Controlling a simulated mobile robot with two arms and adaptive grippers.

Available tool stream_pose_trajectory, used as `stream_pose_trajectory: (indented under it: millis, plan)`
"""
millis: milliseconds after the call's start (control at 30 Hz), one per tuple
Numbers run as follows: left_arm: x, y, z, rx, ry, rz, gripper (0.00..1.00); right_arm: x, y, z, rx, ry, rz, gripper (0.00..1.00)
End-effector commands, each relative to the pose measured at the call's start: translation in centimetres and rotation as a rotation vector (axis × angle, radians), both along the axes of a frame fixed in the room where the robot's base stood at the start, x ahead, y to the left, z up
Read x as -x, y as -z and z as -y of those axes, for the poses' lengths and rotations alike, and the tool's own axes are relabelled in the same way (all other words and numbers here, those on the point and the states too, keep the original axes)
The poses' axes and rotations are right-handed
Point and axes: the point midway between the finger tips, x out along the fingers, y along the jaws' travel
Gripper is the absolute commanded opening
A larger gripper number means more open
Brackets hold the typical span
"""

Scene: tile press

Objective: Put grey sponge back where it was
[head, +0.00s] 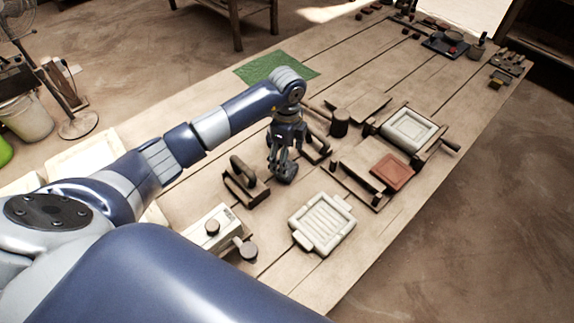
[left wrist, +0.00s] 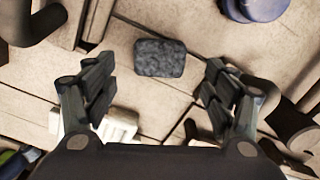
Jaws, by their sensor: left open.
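The grey sponge (left wrist: 160,58) is a dark, speckled rounded block lying on the wooden table in the left wrist view. It sits beyond the fingertips of my left gripper (left wrist: 158,88), roughly centred between the two spread fingers, and nothing grips it. In the head view my left gripper (head: 284,165) points down over the middle of the table. I cannot clearly separate the sponge from the gripper there. My right gripper is not in view.
Wooden-handled tools (head: 245,185) stand left of the gripper, and a dark cylinder (head: 339,123) stands right of it. A white ribbed mould (head: 322,222) lies nearer. A frame with a red tile (head: 392,172) and a white press block (head: 408,130) is to the right. A green mat (head: 277,67) lies behind.

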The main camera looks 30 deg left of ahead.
Motion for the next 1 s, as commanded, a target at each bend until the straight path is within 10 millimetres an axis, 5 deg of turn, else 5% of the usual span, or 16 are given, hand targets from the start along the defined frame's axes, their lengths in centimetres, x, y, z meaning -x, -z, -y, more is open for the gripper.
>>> stream_pose_trajectory:
  millis: [333,1000]
  plan:
    - [0.0,-5.7,0.0,0.000,0.000,0.001,0.78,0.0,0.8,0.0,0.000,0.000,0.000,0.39]
    - [0.0,-6.8,0.0,0.000,0.000,-0.001,0.78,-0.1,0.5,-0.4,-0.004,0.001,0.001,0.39]
